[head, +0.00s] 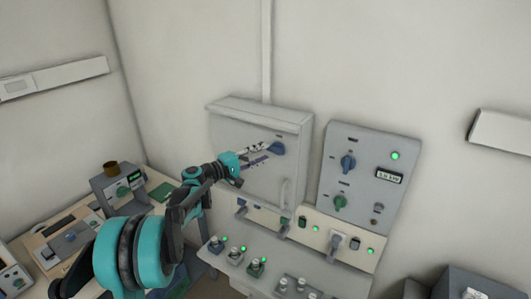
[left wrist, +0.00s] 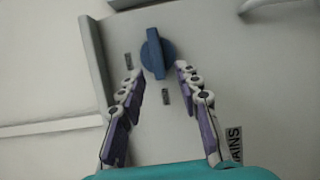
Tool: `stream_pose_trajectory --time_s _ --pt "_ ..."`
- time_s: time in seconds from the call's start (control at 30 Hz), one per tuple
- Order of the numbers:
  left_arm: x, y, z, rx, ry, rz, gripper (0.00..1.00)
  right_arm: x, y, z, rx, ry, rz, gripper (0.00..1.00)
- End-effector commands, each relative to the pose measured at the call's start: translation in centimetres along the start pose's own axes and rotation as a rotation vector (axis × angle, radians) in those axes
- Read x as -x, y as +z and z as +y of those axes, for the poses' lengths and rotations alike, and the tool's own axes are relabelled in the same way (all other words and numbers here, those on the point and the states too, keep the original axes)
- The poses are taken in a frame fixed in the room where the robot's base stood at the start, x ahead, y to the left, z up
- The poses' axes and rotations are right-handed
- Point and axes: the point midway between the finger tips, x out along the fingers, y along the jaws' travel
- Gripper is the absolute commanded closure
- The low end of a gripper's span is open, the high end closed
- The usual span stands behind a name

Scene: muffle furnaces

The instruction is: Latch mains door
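The mains door (head: 247,158) is the grey front of a wall cabinet in the head view and appears shut. Its blue latch knob (head: 278,149) is at the door's upper right. In the left wrist view the knob (left wrist: 157,53) lies ahead, between and just beyond the fingertips, its grip bar nearly upright in the picture. My left gripper (head: 262,154) is open, its fingers pointing at the knob; the fingertips also show in the left wrist view (left wrist: 158,72). I cannot tell whether they touch the knob. My right gripper is not in view.
A pale vertical handle (head: 286,194) is on the door's lower right. A grey panel (head: 367,185) with knobs and a display stands to the right. Below are sockets, switches and a sloping console (head: 262,262). A bench (head: 50,237) with devices is at the left.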

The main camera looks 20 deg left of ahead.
Motion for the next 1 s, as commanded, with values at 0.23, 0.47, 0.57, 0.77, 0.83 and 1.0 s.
stream_pose_trajectory --time_s 0.23,0.47,0.57,0.77,0.83,1.0 --pt "5.7 -0.1 0.0 0.0 0.0 0.004 0.66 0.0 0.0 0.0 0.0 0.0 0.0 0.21" --pt "9.0 -0.1 0.0 0.0 0.0 0.002 0.66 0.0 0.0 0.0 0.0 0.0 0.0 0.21" --pt "9.6 -0.1 0.0 0.001 0.0 0.002 0.66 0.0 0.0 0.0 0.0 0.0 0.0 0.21" --pt "9.7 -0.1 0.0 0.001 0.0 0.001 0.66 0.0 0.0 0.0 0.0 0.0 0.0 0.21" --pt "9.7 -0.1 0.0 0.001 0.0 0.001 0.66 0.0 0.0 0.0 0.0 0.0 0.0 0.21" --pt "9.7 -0.1 0.0 0.001 0.0 0.001 0.66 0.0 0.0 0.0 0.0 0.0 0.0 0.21"
